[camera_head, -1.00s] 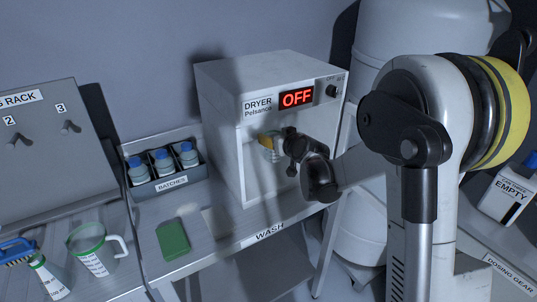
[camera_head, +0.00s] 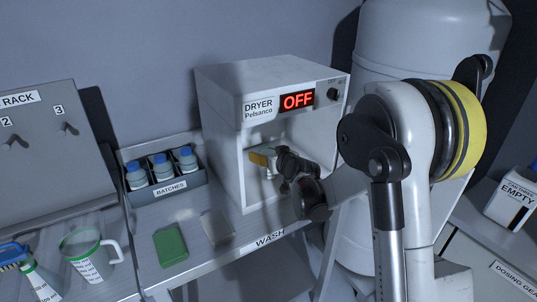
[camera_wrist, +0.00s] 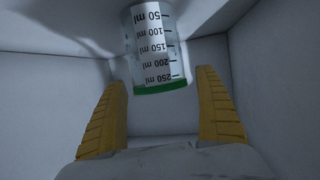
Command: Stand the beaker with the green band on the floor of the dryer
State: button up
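The beaker with the green band (camera_wrist: 155,45) is inside the dryer (camera_head: 270,130). In the wrist view it appears upside down, with its green rim toward my gripper and its base at the top edge. Its base is partly cut off, so I cannot tell for sure whether it rests on the dryer floor. My gripper (camera_wrist: 160,100) is open, with a yellow finger on each side of the beaker and gaps between. In the head view my gripper (camera_head: 268,162) is in the dryer opening and mostly hides the beaker.
The dryer display reads OFF (camera_head: 297,100). A batches rack (camera_head: 172,186) with blue-capped bottles stands left of it. A green pad (camera_head: 171,246) and a pale pad (camera_head: 217,228) lie on the wash bench. A green-rimmed jug (camera_head: 88,255) stands at lower left.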

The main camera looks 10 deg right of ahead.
jog(key=shift+r, duration=0.2)
jog(key=s+r+g+p, duration=0.1)
jog(key=s+r, duration=0.2)
jog(key=s, duration=0.5)
jog(key=s+a+r+g+p, duration=0.1)
jog(key=s+r, duration=0.2)
jog(key=s, duration=0.4)
jog(key=s+r+g+p, duration=0.1)
jog(key=s+r, duration=0.2)
jog(key=s, duration=0.5)
jog(key=s+d+f+m+g+h, duration=0.1)
jog(key=s+f+g+h, duration=0.1)
jog(key=s, duration=1.7)
jog(key=shift+d+f+m+g, duration=0.15)
jog(key=shift+d+m+g, duration=0.15)
jog(key=shift+g, duration=0.6)
